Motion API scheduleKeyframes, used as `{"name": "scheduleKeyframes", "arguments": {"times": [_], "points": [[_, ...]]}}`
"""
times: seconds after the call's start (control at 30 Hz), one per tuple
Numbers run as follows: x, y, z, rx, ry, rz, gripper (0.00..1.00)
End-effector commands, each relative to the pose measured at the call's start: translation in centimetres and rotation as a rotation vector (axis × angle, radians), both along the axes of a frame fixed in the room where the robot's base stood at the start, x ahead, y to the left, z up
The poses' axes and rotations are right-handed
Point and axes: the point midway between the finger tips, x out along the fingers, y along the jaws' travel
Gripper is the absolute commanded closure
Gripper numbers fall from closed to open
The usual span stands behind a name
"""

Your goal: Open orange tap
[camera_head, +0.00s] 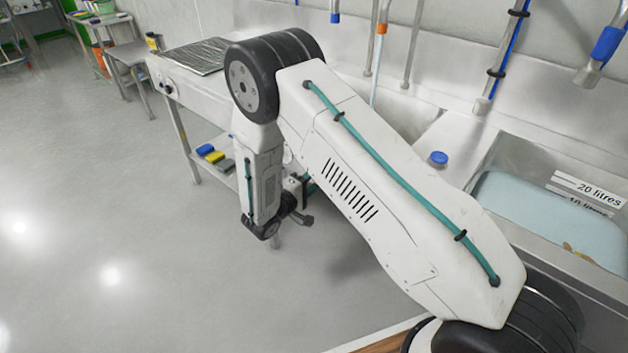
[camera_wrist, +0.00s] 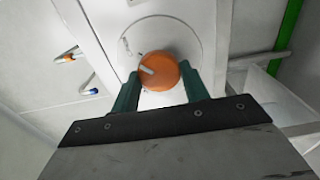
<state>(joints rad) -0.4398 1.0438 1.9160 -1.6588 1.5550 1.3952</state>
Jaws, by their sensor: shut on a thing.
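The orange tap (camera_wrist: 158,70) is a round orange knob with a pale pointer mark, set on a white panel with a circular marking around it. It shows in the wrist view at the upper middle. My gripper (camera_wrist: 160,85) has its two green fingers at the left and right sides of the knob and is shut on it. In the head view my arm reaches down in front of the sink bench, and the orange tap is hidden there behind it.
A steel sink (camera_head: 545,215) holds bluish liquid at the right. A blue knob (camera_head: 438,158) sits on the bench beside it. Pipes with coloured ends hang above. A lower shelf (camera_head: 218,160) holds yellow and blue items. The floor at the left is clear.

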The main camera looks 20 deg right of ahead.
Motion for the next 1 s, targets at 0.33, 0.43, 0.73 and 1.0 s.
{"name": "scheduleKeyframes", "arguments": {"times": [0.33, 0.43, 0.73, 1.0], "points": [[0.0, 0.1, 0.0, 0.006, -0.008, 0.001, 0.78], [0.0, 0.1, 0.0, 0.006, -0.008, 0.001, 0.78], [0.0, 0.0, 0.0, 0.006, -0.008, 0.001, 0.33], [-0.9, 1.8, 0.0, 0.005, -0.007, 0.004, 0.33]]}}
